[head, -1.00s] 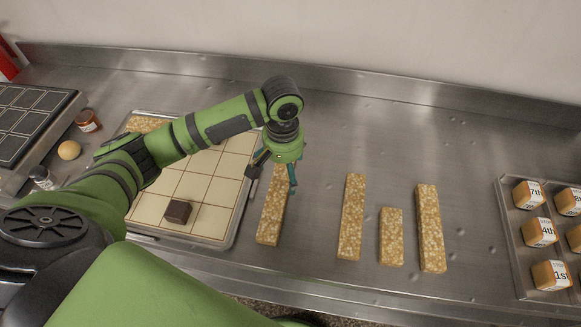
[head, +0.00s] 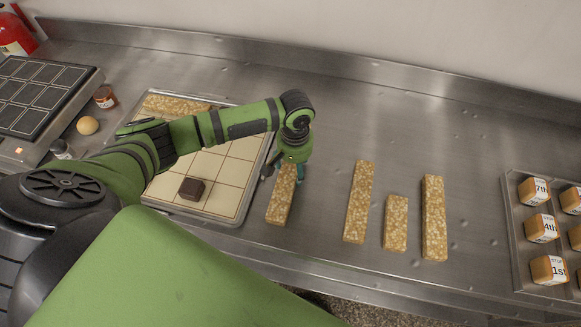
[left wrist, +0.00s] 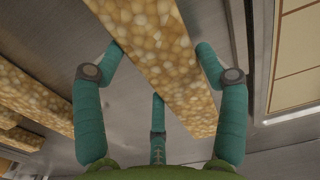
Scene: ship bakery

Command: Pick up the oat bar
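A long oat bar (head: 281,202) lies on the steel counter just right of the gridded tray. My left gripper (head: 284,174) is over its far part, pointing down. In the left wrist view the same bar (left wrist: 160,60) runs between the spread teal fingers of my gripper (left wrist: 160,85), with a gap showing on at least one side. The gripper is open. More oat bars lie to the right: a long one (head: 354,202), a short one (head: 396,224) and another long one (head: 433,218). My right gripper is not in view.
The gridded tray (head: 232,207) holds a dark brown block (head: 191,189) and an oat bar (head: 178,105) at its far edge. A dark grid tray (head: 45,90), a jar (head: 105,96) and a round ball (head: 88,125) are left. A tray of labelled blocks (head: 511,230) is right.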

